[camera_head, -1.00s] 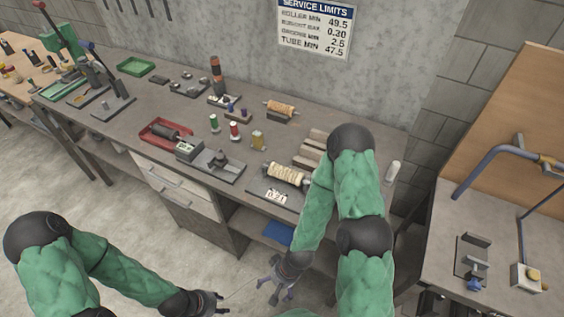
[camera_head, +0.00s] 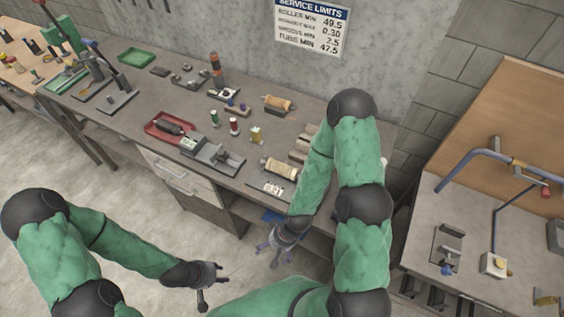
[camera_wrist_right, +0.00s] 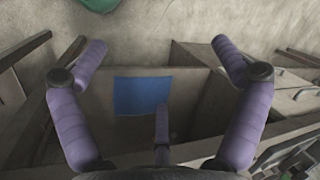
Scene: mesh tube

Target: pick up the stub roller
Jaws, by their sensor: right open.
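Several roller-like parts lie on the workbench, and I cannot tell which is the stub roller. A cream roller (camera_head: 280,168) rests on a stand with a label near the front edge. A tan roller with orange ends (camera_head: 278,103) lies further back. A dark roller (camera_head: 170,127) lies in a red tray (camera_head: 152,133). My right gripper (camera_head: 275,245) is open and empty, in front of the bench and below its top; its spread purple fingers show in the right wrist view (camera_wrist_right: 160,62). My left gripper (camera_head: 210,281) is low over the floor, away from the bench; its finger opening is unclear.
The bench (camera_head: 118,122) also carries small spools (camera_head: 233,126), a grey fixture (camera_head: 217,158) and a green tray (camera_head: 137,57). A blue item (camera_wrist_right: 141,95) shows below, on the lower shelf. A second table (camera_head: 480,215) with blue tubing stands at the right.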

